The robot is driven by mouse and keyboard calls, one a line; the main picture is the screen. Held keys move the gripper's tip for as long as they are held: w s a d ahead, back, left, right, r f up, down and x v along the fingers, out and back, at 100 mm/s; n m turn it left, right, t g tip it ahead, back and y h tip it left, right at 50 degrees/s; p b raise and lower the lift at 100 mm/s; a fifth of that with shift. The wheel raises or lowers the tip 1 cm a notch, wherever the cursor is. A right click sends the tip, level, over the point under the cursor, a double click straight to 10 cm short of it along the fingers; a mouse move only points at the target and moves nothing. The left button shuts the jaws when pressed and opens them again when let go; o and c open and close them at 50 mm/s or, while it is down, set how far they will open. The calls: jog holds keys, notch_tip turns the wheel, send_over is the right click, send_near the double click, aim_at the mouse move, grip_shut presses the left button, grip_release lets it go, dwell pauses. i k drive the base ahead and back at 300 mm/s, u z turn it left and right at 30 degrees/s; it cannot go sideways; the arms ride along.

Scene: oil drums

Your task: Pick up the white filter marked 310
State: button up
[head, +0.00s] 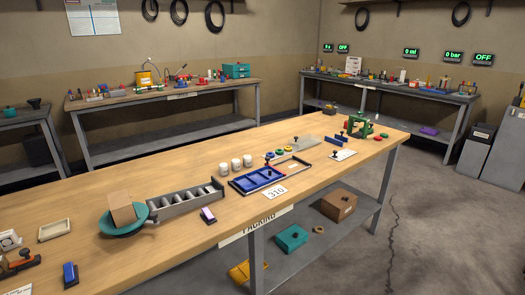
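Three small white cylinders stand upright in a row on the long wooden packing table: the left one (224,169), the middle one (236,164) and the right one (247,160). They look like filters, but any marking on them is too small to read. A white card reading 310 (275,193) lies near the table's front edge, in front of a blue compartment tray (257,180). My gripper is not in view.
A grey slotted rack (185,203) stands left of the cylinders, beside a teal dish (112,228) with a brown block (123,212). A purple-and-white item (208,215) lies in front of the rack. Small coloured parts and a green device (360,126) are further right. The table behind the cylinders is clear.

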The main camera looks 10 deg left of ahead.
aim_at(223, 167)
jog(key=u, duration=0.35)
jog(key=i, duration=1.45)
jog(key=u, duration=0.7)
